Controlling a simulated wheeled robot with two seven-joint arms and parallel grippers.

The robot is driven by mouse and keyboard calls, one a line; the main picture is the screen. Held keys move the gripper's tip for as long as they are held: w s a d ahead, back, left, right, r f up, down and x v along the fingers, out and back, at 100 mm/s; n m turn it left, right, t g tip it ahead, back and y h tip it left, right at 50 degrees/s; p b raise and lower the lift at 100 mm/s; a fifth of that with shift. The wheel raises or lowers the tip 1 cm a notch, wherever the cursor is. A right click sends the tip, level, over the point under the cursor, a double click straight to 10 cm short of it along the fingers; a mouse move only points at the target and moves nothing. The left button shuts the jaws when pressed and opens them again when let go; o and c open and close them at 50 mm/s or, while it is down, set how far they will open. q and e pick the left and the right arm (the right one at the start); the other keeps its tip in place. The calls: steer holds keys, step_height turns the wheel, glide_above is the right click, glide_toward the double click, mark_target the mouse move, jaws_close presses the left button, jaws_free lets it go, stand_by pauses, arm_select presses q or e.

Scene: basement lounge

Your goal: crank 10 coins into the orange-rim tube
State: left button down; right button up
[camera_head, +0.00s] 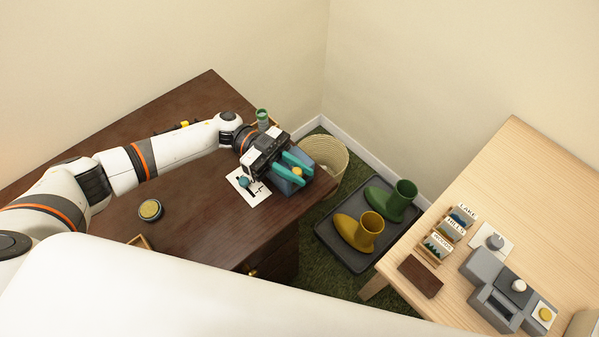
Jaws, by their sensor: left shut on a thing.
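My left gripper (299,172), with teal fingers, reaches over the right end of the dark wooden desk. Its fingers are closed around a small orange knob (298,171), which sits over a blue-grey box (286,187). The box is mostly hidden under the gripper, so I cannot make out its crank arm. A clear tube with a green rim (262,115) stands just behind the gripper. I cannot make out an orange-rim tube or count any coins. My right gripper is not in view.
The dark desk (190,215) holds a round dark tin with a yellowish top (150,210) and a white printed card (243,183). A wicker basket (326,157) stands beyond its edge. Boots (358,233) stand on a floor tray; a pale table (520,190) is at right.

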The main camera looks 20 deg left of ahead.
arm_select(q)
steer(key=shift+s+a+f+m+g, duration=0.1)
steer(key=shift+m+g, duration=0.2)
steer(key=shift+g, duration=0.1)
steer(key=c, duration=1.3)
jaws_free()
steer(key=b+v, duration=0.1)
steer(key=v, duration=0.5)
steer(key=b+v, duration=0.2)
steer(key=v, duration=0.4)
steer(key=shift+r+b, duration=0.25)
steer(key=shift+b, duration=0.05)
steer(key=shift+c, duration=0.3)
